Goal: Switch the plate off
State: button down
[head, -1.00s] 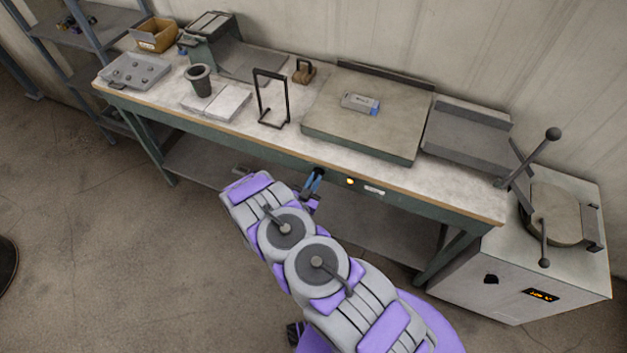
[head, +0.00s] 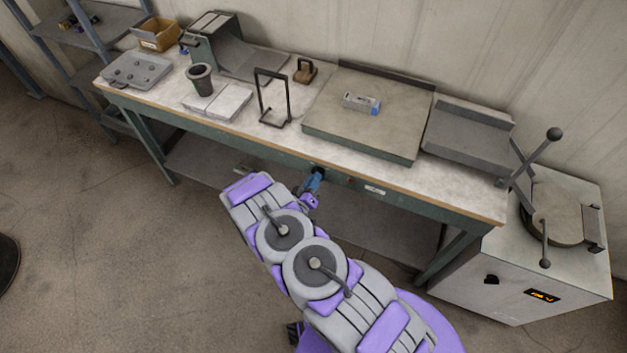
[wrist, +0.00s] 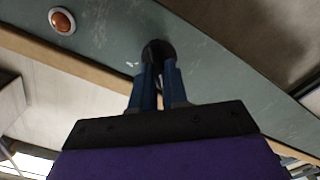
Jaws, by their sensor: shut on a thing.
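The plate (head: 335,130) is a broad grey-beige slab on the bench, with a small grey and blue block (head: 361,103) lying on it. On the bench's green front rail is a dark round knob (wrist: 158,49). My gripper (wrist: 158,74) has its blue fingers shut on the knob; in the head view it (head: 315,178) is at the front rail below the plate. The fingers hide part of the knob. Beside the knob is a round lamp (wrist: 62,21), orange-red in a pale ring, which looks unlit. In the head view the lamp (head: 349,181) is dull.
A white label (head: 375,190) is on the rail right of the lamp. On the bench stand a black wire frame (head: 272,97), a dark cup (head: 199,77) and a tray (head: 135,70). A white cabinet furnace (head: 520,270) with levers stands at the right.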

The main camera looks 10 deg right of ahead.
jog(key=shift+w+a+n, duration=0.15)
jog(key=shift+a+n, duration=0.05)
jog(key=shift+n, duration=0.4)
jog(key=c, duration=1.1)
grip_release()
jog(key=shift+a, duration=0.1)
jog(key=shift+c, duration=0.2)
jog(key=p+v, duration=0.1)
jog(key=v, duration=1.6)
jog(key=shift+a, duration=0.1)
